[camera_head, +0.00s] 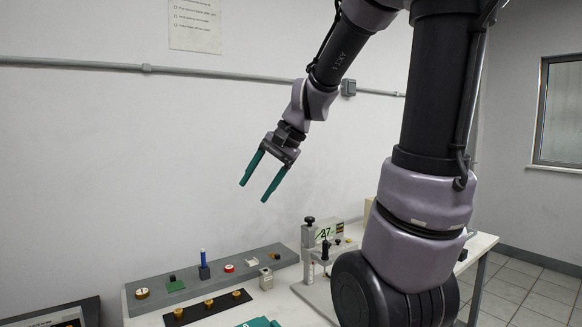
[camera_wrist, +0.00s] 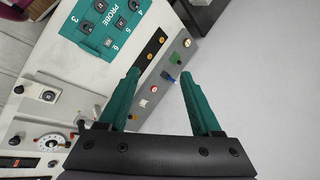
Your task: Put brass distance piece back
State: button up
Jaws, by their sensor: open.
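My gripper (camera_head: 254,192) is open and empty, with two green fingers pointing down and left, high above the bench. In the wrist view the open fingers (camera_wrist: 158,72) spread over the bench with nothing between them. Several small brass pieces show, and I cannot tell which is the distance piece. A brass disc (camera_head: 142,293) sits at the left end of the grey rail (camera_head: 222,267), and a smaller brass piece (camera_head: 276,255) near its right end. Brass pieces also stand on the black strip (camera_head: 222,301), one at its right end (camera_head: 236,294).
The rail also holds a green block (camera_head: 175,285), a blue upright piece (camera_head: 204,262) and a red-topped piece (camera_head: 229,268). A small metal block (camera_head: 265,279) stands before it. A gauge stand (camera_head: 322,248) is at the right. A teal panel (camera_wrist: 105,22) lies on the bench.

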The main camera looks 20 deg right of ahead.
jog(key=s+d+r+n+t+h, duration=0.1)
jog(key=s+d+r+n, duration=0.1)
jog(key=s, duration=0.3)
jog(key=s+d+r+n+t+h, duration=0.1)
jog(key=s+d+r+t+h, duration=0.1)
jog(key=s, duration=0.3)
jog(key=shift+r+n, duration=0.4)
jog(key=shift+r, duration=0.25)
jog(key=shift+s, duration=0.1)
